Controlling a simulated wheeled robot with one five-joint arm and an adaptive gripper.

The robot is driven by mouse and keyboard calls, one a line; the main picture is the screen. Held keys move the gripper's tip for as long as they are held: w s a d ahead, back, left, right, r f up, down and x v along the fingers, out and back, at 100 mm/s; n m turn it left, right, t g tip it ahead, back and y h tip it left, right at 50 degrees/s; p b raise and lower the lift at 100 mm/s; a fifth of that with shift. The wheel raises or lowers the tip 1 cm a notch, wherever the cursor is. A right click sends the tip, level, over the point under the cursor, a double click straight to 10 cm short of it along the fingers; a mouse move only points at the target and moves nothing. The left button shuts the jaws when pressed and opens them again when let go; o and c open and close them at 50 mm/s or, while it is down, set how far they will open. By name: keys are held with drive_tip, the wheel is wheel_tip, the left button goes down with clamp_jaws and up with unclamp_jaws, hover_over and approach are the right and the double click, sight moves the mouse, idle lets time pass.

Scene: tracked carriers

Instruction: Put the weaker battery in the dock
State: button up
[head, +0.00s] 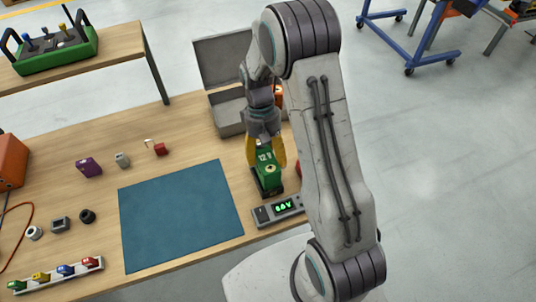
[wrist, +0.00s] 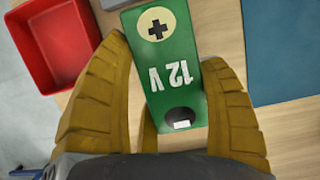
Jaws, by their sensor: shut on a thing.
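My gripper (wrist: 190,115) is shut on a green battery marked "12 V" (head: 268,162). In the wrist view the battery (wrist: 165,60) lies between the yellow fingers, its plus terminal at the top. In the head view it is upright at the table's front right, directly behind a grey meter (head: 262,215). The meter's green display is lit, reading about 8.6 V; the digits are small. An orange battery-like thing (head: 279,92) is partly hidden behind my arm near the grey box. I cannot tell which thing is the dock.
An open grey box (head: 229,125) stands at the back right of the table. A blue mat (head: 180,215) lies left of the battery. A red bin (wrist: 85,45) shows in the wrist view. Small parts and a rack of coloured pieces (head: 55,277) lie left.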

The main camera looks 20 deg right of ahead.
drive_tip(key=shift+f+b, duration=0.95)
drive_tip(key=shift+f, duration=0.25)
drive_tip(key=o, duration=1.4)
drive_tip(key=v, duration=1.2)
